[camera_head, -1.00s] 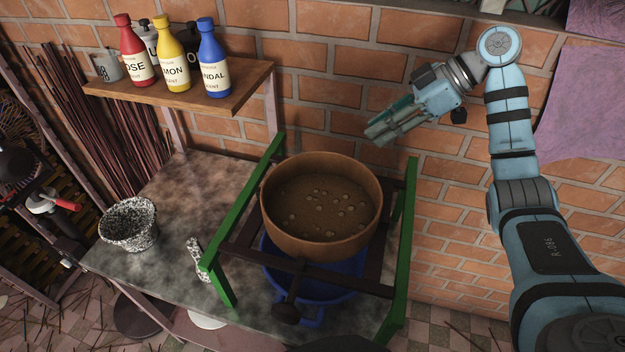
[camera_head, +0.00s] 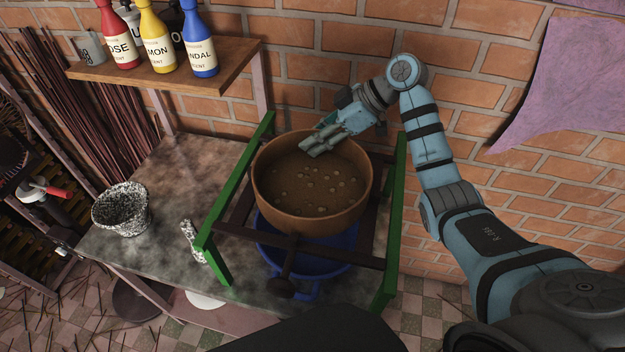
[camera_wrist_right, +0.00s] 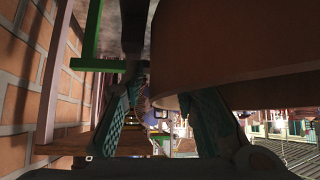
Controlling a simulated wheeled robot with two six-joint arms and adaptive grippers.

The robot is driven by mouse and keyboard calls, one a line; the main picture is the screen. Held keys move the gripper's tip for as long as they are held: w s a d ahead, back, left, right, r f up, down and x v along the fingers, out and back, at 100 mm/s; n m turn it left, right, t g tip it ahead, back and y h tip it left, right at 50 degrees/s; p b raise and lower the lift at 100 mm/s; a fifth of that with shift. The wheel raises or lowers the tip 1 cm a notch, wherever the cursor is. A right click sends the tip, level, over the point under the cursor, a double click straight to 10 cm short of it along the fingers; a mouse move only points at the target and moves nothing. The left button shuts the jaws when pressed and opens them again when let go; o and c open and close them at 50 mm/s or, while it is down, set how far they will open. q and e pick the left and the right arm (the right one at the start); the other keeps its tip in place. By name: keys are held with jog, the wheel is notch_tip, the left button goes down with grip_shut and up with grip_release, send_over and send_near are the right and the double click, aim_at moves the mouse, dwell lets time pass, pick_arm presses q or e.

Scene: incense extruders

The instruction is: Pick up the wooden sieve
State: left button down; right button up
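The wooden sieve (camera_head: 310,216) is a round brown tub with pale round spots on its floor. It sits level on a dark crossbar frame between green rails (camera_head: 393,225), above a blue bucket (camera_head: 300,262). My right gripper (camera_head: 318,146) is at the sieve's far rim, with its fingers reaching over the edge in the head view. In the right wrist view its two fingers are spread apart (camera_wrist_right: 165,100), and the sieve's wall (camera_wrist_right: 235,50) fills the upper right, close to the right finger. I cannot tell whether they touch. My left gripper is not in view.
A speckled bowl (camera_head: 122,212) and a small speckled object (camera_head: 190,241) lie on the grey table (camera_head: 160,185) to the left. A wooden shelf (camera_head: 225,80) holds red, yellow and blue bottles. The brick wall (camera_head: 460,120) stands close behind the sieve.

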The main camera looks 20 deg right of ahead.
jog(key=shift+s, duration=0.15)
jog(key=c, duration=0.5)
grip_shut()
jog(key=shift+r, duration=0.1)
